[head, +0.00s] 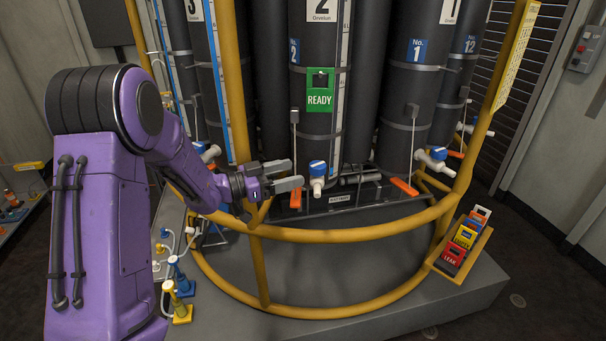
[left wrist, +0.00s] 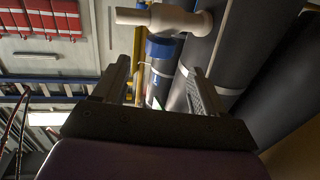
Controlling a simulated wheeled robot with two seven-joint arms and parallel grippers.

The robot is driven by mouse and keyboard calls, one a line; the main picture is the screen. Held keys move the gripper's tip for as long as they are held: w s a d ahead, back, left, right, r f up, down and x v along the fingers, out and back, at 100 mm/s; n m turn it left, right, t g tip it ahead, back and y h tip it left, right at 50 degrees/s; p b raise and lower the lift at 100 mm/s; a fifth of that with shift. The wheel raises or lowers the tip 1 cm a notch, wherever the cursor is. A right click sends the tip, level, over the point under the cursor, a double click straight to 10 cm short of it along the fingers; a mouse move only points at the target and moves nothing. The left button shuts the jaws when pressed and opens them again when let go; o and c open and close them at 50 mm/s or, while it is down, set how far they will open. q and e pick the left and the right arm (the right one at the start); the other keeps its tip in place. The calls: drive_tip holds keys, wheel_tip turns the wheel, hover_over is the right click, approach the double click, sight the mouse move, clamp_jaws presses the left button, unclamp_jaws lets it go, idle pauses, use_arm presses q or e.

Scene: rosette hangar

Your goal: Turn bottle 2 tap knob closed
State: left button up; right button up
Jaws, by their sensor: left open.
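Bottle 2 (head: 320,80) is the dark upright cylinder at the centre of the head view, with a green READY sign (head: 320,92). Its tap has a blue knob (head: 318,166) over a white spout (head: 318,185) at the bottle's foot. My left gripper (head: 290,175) is open and empty, just left of the tap, with its fingers pointing toward it. In the left wrist view the blue knob (left wrist: 163,49) and the white tap body (left wrist: 180,21) show beyond and between the open fingers (left wrist: 160,80). I see no contact with the knob. My right gripper is not in view.
A yellow rail (head: 340,234) curves around the front of the bottles, below my left gripper. Bottle No. 1 (head: 405,110) stands to the right with its own tap (head: 432,160). A tray of coloured tags (head: 468,262) sits at the right.

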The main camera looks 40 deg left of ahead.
sight(320, 161)
use_arm(q)
drive_tip(key=w+d+r+n+t+y, duration=0.1)
drive_tip(key=d+y, duration=0.1)
drive_tip(key=w+d+r+n+t+y, duration=0.1)
drive_tip(key=n+y, duration=0.1)
drive_tip(key=d+r+n+t+y+p, duration=0.1)
drive_tip(key=d+n+y, duration=0.1)
drive_tip(key=y, duration=0.1)
drive_tip(key=shift+w+d+r+t, duration=0.1)
drive_tip(key=shift+w+d+t, duration=0.2)
drive_tip(key=shift+w+d, duration=0.1)
drive_tip(key=s+f+n+g+y, duration=0.2)
drive_tip(key=s+f+n+y, duration=0.15)
drive_tip(key=y, duration=0.25)
drive_tip(key=shift+n+y, duration=0.25)
drive_tip(key=shift+y, duration=0.05)
drive_tip(key=p+x, duration=0.1)
drive_tip(key=x, duration=0.2)
drive_tip(key=p+x, duration=0.1)
drive_tip(key=x, duration=0.2)
drive_tip(key=p+x, duration=0.1)
drive_tip(key=x, duration=0.3)
drive_tip(key=shift+d+r, duration=0.2)
drive_tip(key=shift+d, duration=0.1)
drive_tip(key=c, duration=1)
